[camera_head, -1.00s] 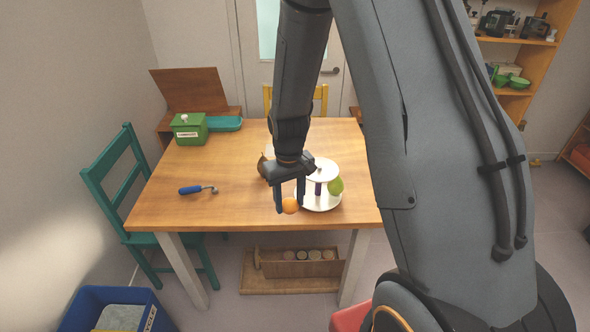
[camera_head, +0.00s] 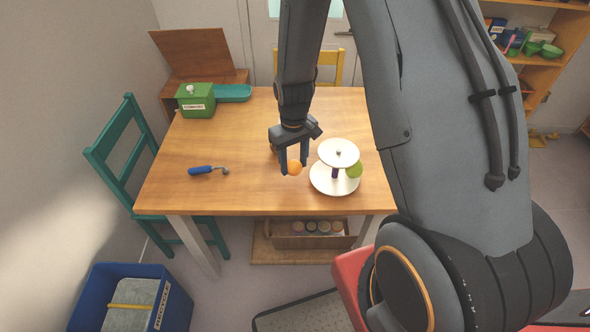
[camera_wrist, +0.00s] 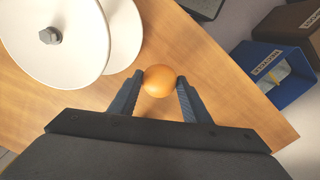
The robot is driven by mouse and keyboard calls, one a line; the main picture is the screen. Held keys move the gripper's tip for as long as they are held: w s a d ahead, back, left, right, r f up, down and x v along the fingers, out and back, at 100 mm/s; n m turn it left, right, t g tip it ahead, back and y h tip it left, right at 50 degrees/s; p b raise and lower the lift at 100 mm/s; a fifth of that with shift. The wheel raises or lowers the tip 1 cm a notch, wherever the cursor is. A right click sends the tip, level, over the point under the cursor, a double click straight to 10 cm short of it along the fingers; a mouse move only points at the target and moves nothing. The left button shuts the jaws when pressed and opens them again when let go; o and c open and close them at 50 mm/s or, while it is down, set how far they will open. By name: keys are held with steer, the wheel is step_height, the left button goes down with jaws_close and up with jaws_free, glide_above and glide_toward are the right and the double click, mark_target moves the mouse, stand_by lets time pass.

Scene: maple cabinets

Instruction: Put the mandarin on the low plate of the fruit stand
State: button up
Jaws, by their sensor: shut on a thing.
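The orange mandarin (camera_head: 295,167) is held between the fingertips of my gripper (camera_head: 294,170). In the wrist view the mandarin (camera_wrist: 159,80) shows between the two fingers (camera_wrist: 157,88). The two-tier white fruit stand is on the table just right of my gripper. Its low plate (camera_head: 322,184) is wider and lies under the small top plate (camera_head: 339,150). A green fruit (camera_head: 354,169) is at the right side of the low plate. In the wrist view the top plate (camera_wrist: 50,55) partly covers the low plate (camera_wrist: 122,35). The gap under the mandarin is hard to judge.
The wooden table (camera_head: 240,135) is clear left of my gripper, apart from a blue-handled tool (camera_head: 205,170). A green box (camera_head: 196,101) and a teal tray (camera_head: 232,92) stand at the back left. A brown thing behind my gripper is mostly hidden. A teal chair (camera_head: 125,150) stands at left.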

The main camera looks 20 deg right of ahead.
mark_target(294, 172)
steer(key=shift+f+p, duration=0.6)
steer(key=shift+f, duration=1.5)
steer(key=shift+f, duration=0.2)
steer(key=o, duration=1.1)
